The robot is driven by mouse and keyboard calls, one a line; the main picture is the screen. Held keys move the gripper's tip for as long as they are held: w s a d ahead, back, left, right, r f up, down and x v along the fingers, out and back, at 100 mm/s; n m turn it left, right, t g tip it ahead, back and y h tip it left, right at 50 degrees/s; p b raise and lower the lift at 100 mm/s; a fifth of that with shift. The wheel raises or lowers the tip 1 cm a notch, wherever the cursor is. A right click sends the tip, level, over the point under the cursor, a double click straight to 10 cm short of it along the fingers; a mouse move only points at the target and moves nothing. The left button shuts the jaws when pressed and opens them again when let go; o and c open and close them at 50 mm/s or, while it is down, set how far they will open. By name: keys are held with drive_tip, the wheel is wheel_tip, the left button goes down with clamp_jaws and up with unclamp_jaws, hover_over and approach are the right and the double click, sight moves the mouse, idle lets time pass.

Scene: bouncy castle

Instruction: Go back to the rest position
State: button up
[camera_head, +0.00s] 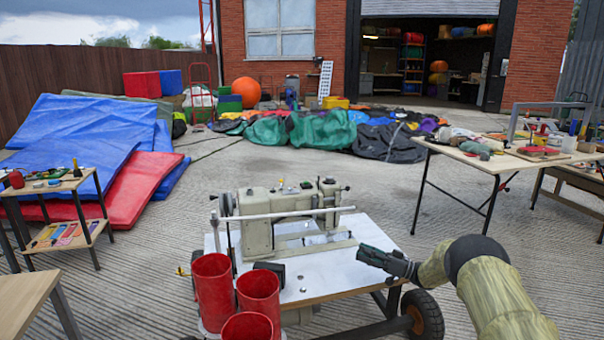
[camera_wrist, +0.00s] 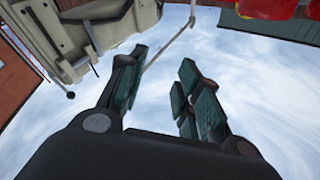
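My arm reaches in from the lower right of the head view. My gripper (camera_head: 370,255) is over the right part of a white cart top (camera_head: 325,280), to the right of a beige sewing machine (camera_head: 258,235). The sewing machine (camera_wrist: 90,30) shows at the upper left of that view. I cannot tell the exact height of the fingers above the cart top.
Red buckets (camera_head: 213,285) stand at the cart's left front. A table with tools (camera_head: 490,160) is at the right, a small shelf table (camera_head: 55,190) at the left. Blue and red mats (camera_head: 85,140) and crumpled fabric (camera_head: 325,130) lie behind. Concrete (camera_head: 480,232) is clear between cart and right table.

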drive_tip(key=s+a+f+m+t+h, duration=0.1)
drive_tip(key=s+f+m+t+h, duration=0.35)
drive_tip(key=f, duration=0.65)
drive_tip(key=s+a+f+m+t+h, duration=0.1)
drive_tip(key=s+f+m+t+h, duration=0.1)
drive_tip(key=s+f+m+h, duration=0.55)
drive_tip(key=s+f+g+h, duration=0.2)
drive_tip(key=s+f, duration=0.3)
drive_tip(key=s, duration=0.5)
drive_tip(key=s+d+f+g+h, duration=0.1)
drive_tip(key=s+f+g+h, duration=0.3)
drive_tip(key=s, duration=0.7)
drive_tip(key=s+f+g+y, duration=0.1)
drive_tip(key=s+f, duration=0.5)
drive_tip(key=s, duration=0.4)
drive_tip(key=s+d+r+n+g+h, duration=0.1)
drive_tip(key=s+r+g, duration=0.2)
drive_tip(key=s, duration=1)
drive_tip(key=s+d+r+n+g+h, duration=0.1)
drive_tip(key=s+r+g, duration=0.25)
drive_tip(key=s, duration=0.95)
wheel_tip(320, 180, up, 25)
drive_tip(key=p, duration=2.6)
drive_tip(key=shift+h, duration=0.3)
